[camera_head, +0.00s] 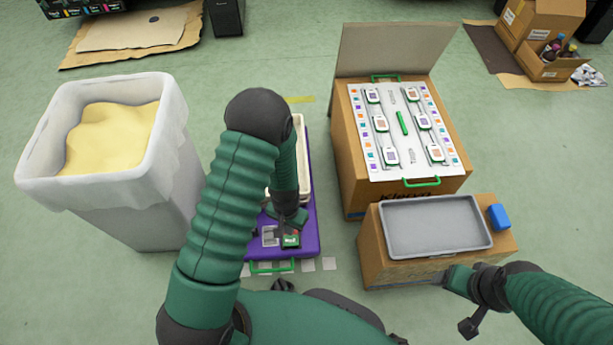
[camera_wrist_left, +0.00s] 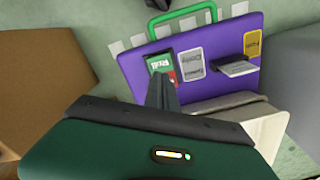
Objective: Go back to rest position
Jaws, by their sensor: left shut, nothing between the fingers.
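My left gripper (camera_head: 290,230) hangs over the front part of a purple board (camera_head: 308,240). It is shut and empty. In the left wrist view its closed fingers (camera_wrist_left: 160,88) point at the purple board (camera_wrist_left: 212,35), right beside a green and red card marked like "Full" (camera_wrist_left: 160,63). Whether the tips touch the card is unclear. My right gripper (camera_head: 463,302) is low at the right, by the front of a cardboard box; its jaw state is unclear. My left arm hides part of the board in the head view.
A white bin (camera_head: 172,190) with yellow contents stands left of my left arm. A grey tray (camera_head: 437,250) and a blue block (camera_head: 499,217) sit on the front box. Behind it, a taller box carries a white panel (camera_head: 440,165) with several devices. Green floor is clear between.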

